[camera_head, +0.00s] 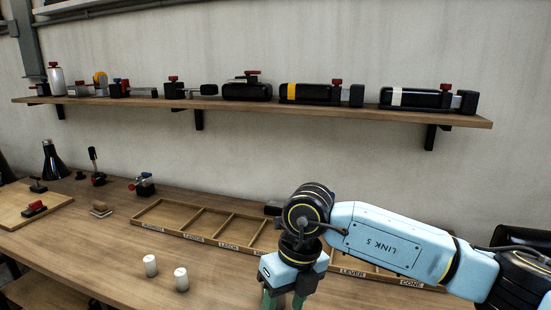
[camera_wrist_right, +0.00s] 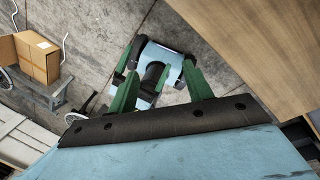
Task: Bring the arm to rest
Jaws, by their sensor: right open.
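My right arm comes in from the right in the head view, with its blue link bent over the workbench (camera_head: 90,262). Its right gripper (camera_head: 284,299) points down at the bottom edge of the picture, in front of the tray. In the right wrist view the two green fingers of the right gripper (camera_wrist_right: 160,82) stand apart with nothing held between them. The fingertips are cut off in the head view.
A wooden compartment tray (camera_head: 170,226) lies partly behind my right arm. A wall shelf (camera_head: 300,107) holds several tools.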

